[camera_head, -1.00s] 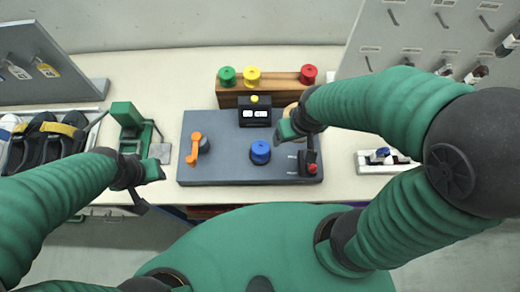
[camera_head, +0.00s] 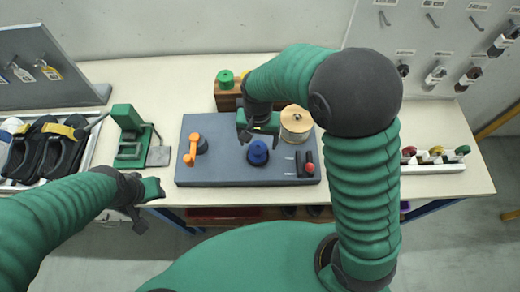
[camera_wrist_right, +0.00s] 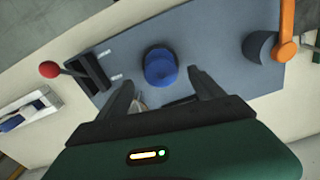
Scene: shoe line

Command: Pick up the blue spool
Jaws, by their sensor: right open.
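The blue spool (camera_head: 257,154) sits upright on the grey board (camera_head: 225,172), between the orange handle and the red-knobbed lever. In the right wrist view the blue spool (camera_wrist_right: 160,68) lies just beyond the fingertips, centred between them. My right gripper (camera_head: 258,138) is over the board, just behind the spool; in the right wrist view its two fingers (camera_wrist_right: 160,82) are spread with nothing between them. My left gripper (camera_head: 148,198) is at the table's front edge, left of the board, away from the spool; its jaws do not show clearly.
An orange handle (camera_head: 193,146) stands left of the spool and a red-knobbed lever (camera_wrist_right: 50,69) on its other side. A tan spool (camera_head: 296,122) is right of my right gripper. A wooden rack with a green spool (camera_head: 225,77) is behind. A green press (camera_head: 127,120) stands left.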

